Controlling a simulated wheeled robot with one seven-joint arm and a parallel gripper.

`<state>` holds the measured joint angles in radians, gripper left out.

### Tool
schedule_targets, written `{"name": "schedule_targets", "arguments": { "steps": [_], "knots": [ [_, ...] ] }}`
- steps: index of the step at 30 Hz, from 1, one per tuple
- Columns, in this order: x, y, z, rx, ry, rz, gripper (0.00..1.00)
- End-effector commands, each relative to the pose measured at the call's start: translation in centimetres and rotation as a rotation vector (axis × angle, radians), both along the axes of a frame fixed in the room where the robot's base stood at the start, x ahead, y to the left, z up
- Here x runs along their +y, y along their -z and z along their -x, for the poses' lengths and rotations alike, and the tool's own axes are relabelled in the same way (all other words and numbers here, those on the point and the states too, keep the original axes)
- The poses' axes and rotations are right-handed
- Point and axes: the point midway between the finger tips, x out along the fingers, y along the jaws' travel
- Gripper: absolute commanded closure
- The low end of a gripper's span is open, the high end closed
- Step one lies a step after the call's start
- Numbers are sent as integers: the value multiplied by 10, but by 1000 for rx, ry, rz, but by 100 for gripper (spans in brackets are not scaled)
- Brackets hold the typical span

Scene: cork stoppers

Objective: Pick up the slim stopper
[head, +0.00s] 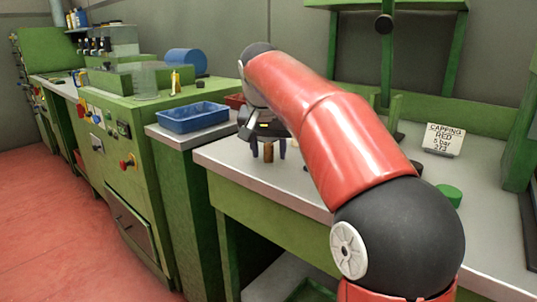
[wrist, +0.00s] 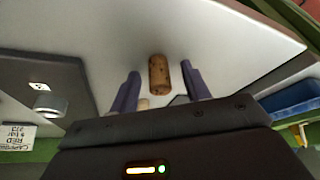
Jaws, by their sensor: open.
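A brown speckled cork stopper (wrist: 158,74) stands on the pale worktop, between the tips of my gripper's fingers in the wrist view. The same cork (head: 268,153) shows in the head view, upright between the two purple fingers. My gripper (wrist: 160,75) is open, with a gap on both sides of the cork. In the head view my gripper (head: 268,149) points down at the table. I cannot tell by size which is the slim one.
A blue tray (head: 193,118) stands left of the worktop (head: 228,160). A sign (head: 443,139) reading CAPPING RED and a green round object (head: 449,194) are on the right. A dark plate with a metal knob (wrist: 48,104) lies left in the wrist view.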

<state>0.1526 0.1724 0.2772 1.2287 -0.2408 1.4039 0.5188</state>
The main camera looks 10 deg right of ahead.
Motion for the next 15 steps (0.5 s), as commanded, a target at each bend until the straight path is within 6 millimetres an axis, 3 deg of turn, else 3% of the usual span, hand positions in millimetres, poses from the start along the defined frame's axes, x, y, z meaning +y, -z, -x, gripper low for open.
{"name": "schedule_targets", "arguments": {
  "steps": [2,12,15],
  "knots": [
    [0,0,0,0,0,0,56],
    [0,0,0,0,0,0,100],
    [0,0,0,0,0,0,100]
  ]
}}
